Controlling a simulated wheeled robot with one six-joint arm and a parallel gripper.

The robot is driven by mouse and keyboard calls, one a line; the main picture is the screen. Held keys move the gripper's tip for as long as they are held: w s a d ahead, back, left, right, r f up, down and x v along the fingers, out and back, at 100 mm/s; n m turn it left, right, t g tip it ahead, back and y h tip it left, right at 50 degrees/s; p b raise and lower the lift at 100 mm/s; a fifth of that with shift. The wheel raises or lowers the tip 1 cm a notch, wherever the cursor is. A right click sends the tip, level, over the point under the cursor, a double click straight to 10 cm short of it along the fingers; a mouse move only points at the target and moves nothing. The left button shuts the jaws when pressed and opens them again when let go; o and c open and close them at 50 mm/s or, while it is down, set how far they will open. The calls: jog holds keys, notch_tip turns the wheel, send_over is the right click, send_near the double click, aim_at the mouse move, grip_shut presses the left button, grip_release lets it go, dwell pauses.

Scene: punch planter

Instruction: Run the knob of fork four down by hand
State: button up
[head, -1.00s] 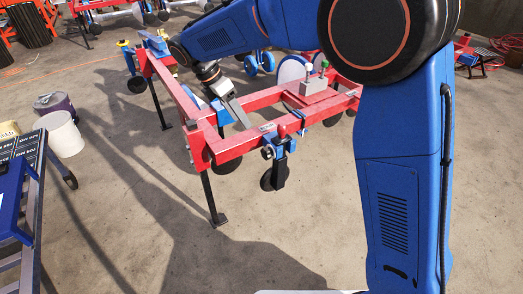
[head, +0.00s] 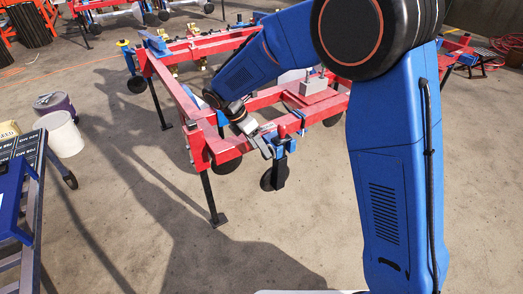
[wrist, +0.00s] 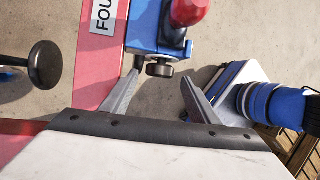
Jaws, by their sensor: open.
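A small dark knob (wrist: 160,70) sticks out of the blue fork clamp (wrist: 150,28) in the wrist view. A white label (wrist: 104,14) beside it on the red beam shows "FOU", cut off by the frame. My gripper (wrist: 162,78) is open, with its two grey fingers on either side of the knob and a gap to the right finger. I cannot tell whether the left finger touches. In the head view my gripper (head: 264,147) is at the front beam, just left of the blue fork (head: 280,166). There the arm's end hides the knob.
A red handle (wrist: 188,10) rises from the clamp close above the knob. Another dark round knob (wrist: 45,65) stands at the left of the wrist view.

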jog(key=shift+x, duration=1.15)
jog(key=shift+c, duration=0.6)
jog(key=c, duration=0.9)
jog(key=shift+s+d+m+t+y, duration=0.15)
jog(key=shift+s+m+t+y, duration=0.1)
jog(key=shift+t+y, duration=0.75)
jog(key=shift+s+d+m+t+y, duration=0.2)
jog(key=shift+t+y, duration=0.4)
jog(key=shift+t, duration=0.7)
jog(key=shift+t, duration=0.4)
